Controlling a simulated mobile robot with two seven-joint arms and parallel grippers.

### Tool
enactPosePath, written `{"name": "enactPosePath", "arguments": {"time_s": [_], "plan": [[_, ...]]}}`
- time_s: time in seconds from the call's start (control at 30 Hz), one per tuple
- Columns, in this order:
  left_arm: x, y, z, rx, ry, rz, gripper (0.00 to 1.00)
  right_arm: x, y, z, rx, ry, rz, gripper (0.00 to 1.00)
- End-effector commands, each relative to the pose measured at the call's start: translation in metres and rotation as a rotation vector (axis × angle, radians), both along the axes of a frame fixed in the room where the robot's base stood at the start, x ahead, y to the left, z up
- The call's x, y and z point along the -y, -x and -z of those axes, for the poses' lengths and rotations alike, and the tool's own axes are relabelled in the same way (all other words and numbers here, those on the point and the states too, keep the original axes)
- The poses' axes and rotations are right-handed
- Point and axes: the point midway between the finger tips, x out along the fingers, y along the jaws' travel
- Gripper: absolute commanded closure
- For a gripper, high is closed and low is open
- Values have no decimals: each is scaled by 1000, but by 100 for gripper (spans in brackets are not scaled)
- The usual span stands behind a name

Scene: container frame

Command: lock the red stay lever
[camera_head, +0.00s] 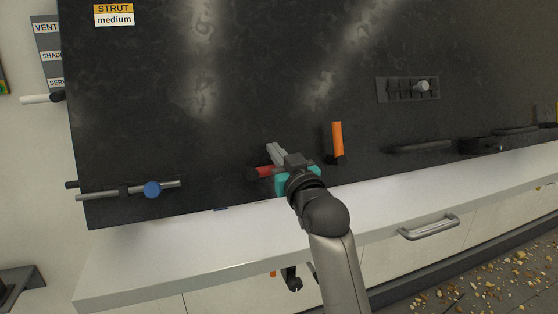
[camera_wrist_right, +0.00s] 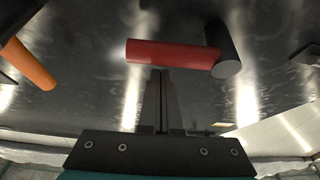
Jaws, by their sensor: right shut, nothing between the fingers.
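The red stay lever (camera_head: 264,172) is on the dark panel, partly hidden behind my right gripper in the head view. In the right wrist view the red lever (camera_wrist_right: 170,54) lies nearly level, with its dark round pivot (camera_wrist_right: 226,62) at its right end. My right gripper (camera_head: 274,150) is shut and empty at the lever. In the wrist view its closed fingers (camera_wrist_right: 160,80) point at the lever's underside near its middle. I cannot tell whether they touch it. My left gripper is not in view.
An orange lever (camera_head: 337,140) stands upright to the right and also shows in the wrist view (camera_wrist_right: 30,65). A slotted plate (camera_head: 408,89) is at the upper right. A white ledge (camera_head: 180,248) runs below the panel.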

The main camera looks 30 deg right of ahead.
Motion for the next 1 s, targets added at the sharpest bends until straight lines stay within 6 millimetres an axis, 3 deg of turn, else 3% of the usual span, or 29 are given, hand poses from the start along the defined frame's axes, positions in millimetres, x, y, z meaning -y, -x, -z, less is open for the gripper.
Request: {"name": "enactPosePath", "arguments": {"time_s": [0.3,0.67,1.0], "plan": [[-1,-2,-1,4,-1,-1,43,-1,13,19,3,0,1,100],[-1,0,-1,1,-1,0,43,-1,14,20,3,0,1,100],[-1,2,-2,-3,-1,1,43,-10,13,36,-6,-2,-18,100]]}}
